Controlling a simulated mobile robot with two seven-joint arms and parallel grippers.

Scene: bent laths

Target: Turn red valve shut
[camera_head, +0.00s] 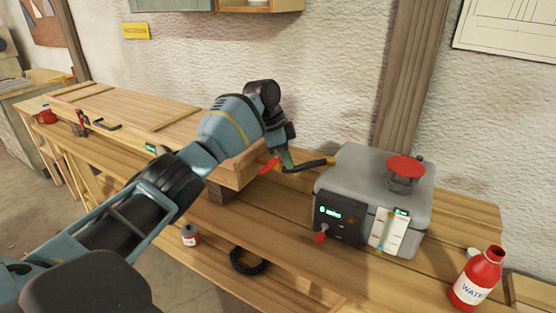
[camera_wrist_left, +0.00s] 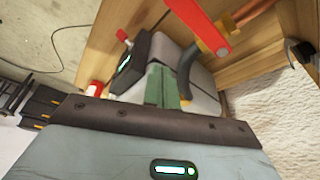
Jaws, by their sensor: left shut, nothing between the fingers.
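The red valve lever (camera_head: 269,165) shows just left of my left gripper in the head view, in front of the wooden chest's end. In the left wrist view the flat red lever (camera_wrist_left: 203,27) sits on a brass fitting and lies at an angle to a copper pipe (camera_wrist_left: 252,13). My left gripper (camera_head: 288,160) points down with its green fingers shut and empty, beside the lever. In the left wrist view the fingers (camera_wrist_left: 158,87) are apart from the lever, and a dark hose (camera_wrist_left: 188,75) runs between them. My right gripper is not in view.
The hose (camera_head: 308,164) reaches a grey box (camera_head: 350,180) with a red top knob (camera_head: 406,168) and a small red front knob (camera_head: 320,237). A red water bottle (camera_head: 478,280) stands at right. A long wooden chest (camera_head: 180,125) lies behind the arm. A black ring (camera_head: 248,262) lies lower down.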

